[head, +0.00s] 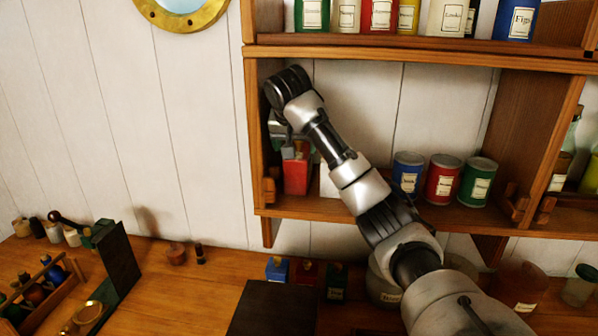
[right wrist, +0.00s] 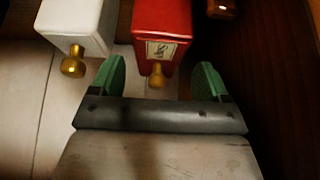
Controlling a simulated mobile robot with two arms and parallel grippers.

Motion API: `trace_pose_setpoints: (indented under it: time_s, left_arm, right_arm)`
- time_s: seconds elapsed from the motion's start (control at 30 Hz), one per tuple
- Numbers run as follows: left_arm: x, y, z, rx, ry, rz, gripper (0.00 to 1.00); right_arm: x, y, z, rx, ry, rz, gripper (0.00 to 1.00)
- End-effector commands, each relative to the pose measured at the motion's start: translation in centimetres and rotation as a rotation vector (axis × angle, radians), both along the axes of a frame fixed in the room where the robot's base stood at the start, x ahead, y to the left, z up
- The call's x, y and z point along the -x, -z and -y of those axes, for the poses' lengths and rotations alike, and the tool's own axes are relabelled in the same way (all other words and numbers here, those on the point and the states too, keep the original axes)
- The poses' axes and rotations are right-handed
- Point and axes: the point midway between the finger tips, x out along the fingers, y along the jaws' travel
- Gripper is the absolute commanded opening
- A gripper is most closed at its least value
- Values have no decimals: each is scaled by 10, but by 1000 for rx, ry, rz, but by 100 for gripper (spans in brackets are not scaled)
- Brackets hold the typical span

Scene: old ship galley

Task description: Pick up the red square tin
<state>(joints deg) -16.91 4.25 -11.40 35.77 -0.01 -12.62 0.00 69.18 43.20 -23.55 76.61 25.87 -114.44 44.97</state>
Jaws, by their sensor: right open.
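The red square tin (head: 297,178) stands at the left end of the middle wall shelf. My right arm reaches up to it, and my right gripper (head: 289,150) is at its top, partly hiding it. In the right wrist view the red tin (right wrist: 163,28) shows a pale label and a gold knob. The open right gripper (right wrist: 161,80) has a green-padded finger on either side of the knob, with gaps on both sides. My left gripper is not in view.
A white square tin (right wrist: 76,22) with a gold knob stands close left of the red one in the wrist view. The shelf's wooden side (head: 252,130) is near. Blue (head: 408,172), red (head: 443,178) and green (head: 478,182) round cans stand further right.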

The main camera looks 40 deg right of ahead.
Motion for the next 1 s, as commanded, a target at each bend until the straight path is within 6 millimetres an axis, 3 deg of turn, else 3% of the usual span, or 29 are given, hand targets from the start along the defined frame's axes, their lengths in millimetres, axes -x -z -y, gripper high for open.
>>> trace_pose_setpoints:
  time_s: [0.27,0.6,0.87,1.0]
  left_arm:
    - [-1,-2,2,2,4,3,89]
    - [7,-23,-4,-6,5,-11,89]
    - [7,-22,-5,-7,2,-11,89]
    - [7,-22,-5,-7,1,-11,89]
  right_arm:
    - [-11,0,14,1,0,-2,77]
    - [-24,37,31,2,1,-2,77]
    - [-25,42,33,2,0,0,77]
    - [-25,42,33,2,0,1,58]
